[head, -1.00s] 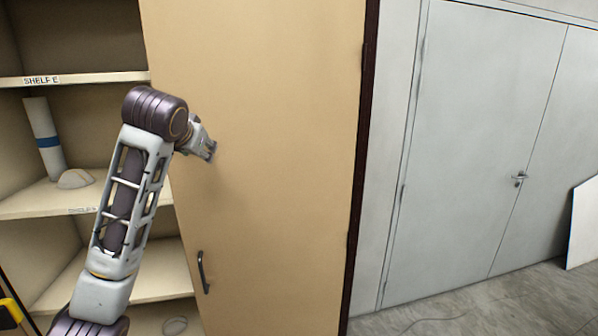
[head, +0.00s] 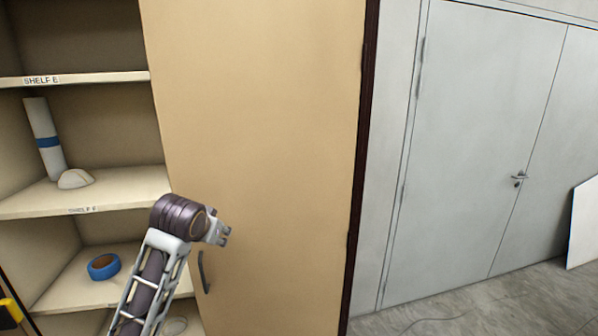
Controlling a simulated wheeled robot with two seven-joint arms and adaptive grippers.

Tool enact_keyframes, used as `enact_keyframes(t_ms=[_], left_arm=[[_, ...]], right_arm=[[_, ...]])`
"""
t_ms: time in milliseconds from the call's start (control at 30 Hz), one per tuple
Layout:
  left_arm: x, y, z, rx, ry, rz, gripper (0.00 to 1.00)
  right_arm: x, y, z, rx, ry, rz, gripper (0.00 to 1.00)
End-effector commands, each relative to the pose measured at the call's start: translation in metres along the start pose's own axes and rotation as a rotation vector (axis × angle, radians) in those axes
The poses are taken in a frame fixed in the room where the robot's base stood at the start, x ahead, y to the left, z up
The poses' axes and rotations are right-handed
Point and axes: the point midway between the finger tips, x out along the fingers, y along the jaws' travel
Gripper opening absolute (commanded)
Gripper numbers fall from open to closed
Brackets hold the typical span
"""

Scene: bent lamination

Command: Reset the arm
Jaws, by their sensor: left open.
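My left arm comes up from the bottom left in the head view. Its gripper (head: 224,235) is open and holds nothing. It is in front of the tan cabinet door (head: 260,120), just above and right of the door's dark handle (head: 204,272). I cannot tell whether the fingertips touch the door. My right gripper is not in view.
The open cabinet at left has shelves (head: 120,187) holding a white roll with a blue band (head: 46,140), a pale rounded lump (head: 75,179) and a blue tape roll (head: 104,266). Grey double doors (head: 480,150) and a white panel (head: 584,225) stand at right.

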Motion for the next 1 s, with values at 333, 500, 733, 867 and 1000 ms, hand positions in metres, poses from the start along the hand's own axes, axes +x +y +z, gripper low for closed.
enact_keyframes(t_ms=[333, 500, 733, 867, 1000], left_arm=[[0.025, 0.030, 0.075, -0.009, -0.081, 0.048, 0.46], [0.032, 0.043, 0.111, -0.016, -0.118, 0.069, 0.46], [0.037, 0.060, 0.160, -0.027, -0.170, 0.095, 0.46], [0.038, 0.069, 0.187, -0.034, -0.200, 0.107, 0.46], [0.036, 0.078, 0.216, -0.042, -0.233, 0.121, 0.46]], right_arm=[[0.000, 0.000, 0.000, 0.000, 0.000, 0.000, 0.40], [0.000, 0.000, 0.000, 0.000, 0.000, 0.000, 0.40], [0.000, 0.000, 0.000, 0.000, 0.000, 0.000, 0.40], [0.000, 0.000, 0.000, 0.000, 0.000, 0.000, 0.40], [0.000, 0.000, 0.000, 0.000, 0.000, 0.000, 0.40]])
